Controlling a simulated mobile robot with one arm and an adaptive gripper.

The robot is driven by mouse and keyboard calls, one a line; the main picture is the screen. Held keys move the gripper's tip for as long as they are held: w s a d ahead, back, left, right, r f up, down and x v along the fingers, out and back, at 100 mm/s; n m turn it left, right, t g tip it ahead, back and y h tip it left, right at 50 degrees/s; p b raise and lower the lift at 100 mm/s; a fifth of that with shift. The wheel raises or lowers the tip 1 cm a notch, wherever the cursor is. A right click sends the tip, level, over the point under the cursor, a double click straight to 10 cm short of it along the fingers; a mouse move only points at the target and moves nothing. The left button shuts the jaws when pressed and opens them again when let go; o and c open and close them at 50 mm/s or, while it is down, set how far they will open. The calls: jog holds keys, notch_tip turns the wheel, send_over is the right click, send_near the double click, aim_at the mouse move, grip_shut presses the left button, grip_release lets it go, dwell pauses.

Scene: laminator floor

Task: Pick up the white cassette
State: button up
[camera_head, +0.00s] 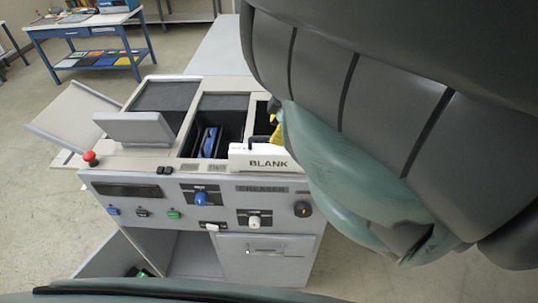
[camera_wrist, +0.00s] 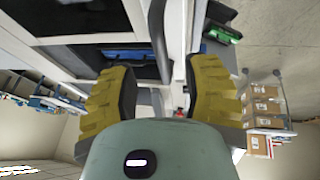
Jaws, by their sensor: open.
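A white cassette (camera_head: 262,160) marked BLANK stands at the right front of the machine top, with a dark handle at its upper edge. My arm hides its right end and what lies behind it. A yellow fingertip of my gripper (camera_head: 276,134) shows just behind and above it; the rest is hidden by the arm. In the wrist view my gripper (camera_wrist: 163,95) has its two yellow fingers wide apart. A dark strip and a pale edge lie ahead between them; I cannot tell whether a finger touches the cassette.
The grey machine (camera_head: 150,181) has open wells, a raised panel and front knobs. A blue cassette (camera_head: 209,141) sits in the middle well. A red stop button (camera_head: 90,157) is at the left corner. A blue-framed table (camera_head: 85,27) stands behind left. Boxes on a rack (camera_wrist: 264,115) show right.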

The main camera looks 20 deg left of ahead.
aim_at(269, 152)
jog(key=shift+p+x, duration=0.55)
jog(key=shift+x, duration=1.6)
jog(key=shift+s, duration=0.15)
jog(key=shift+d, duration=0.1)
grip_shut()
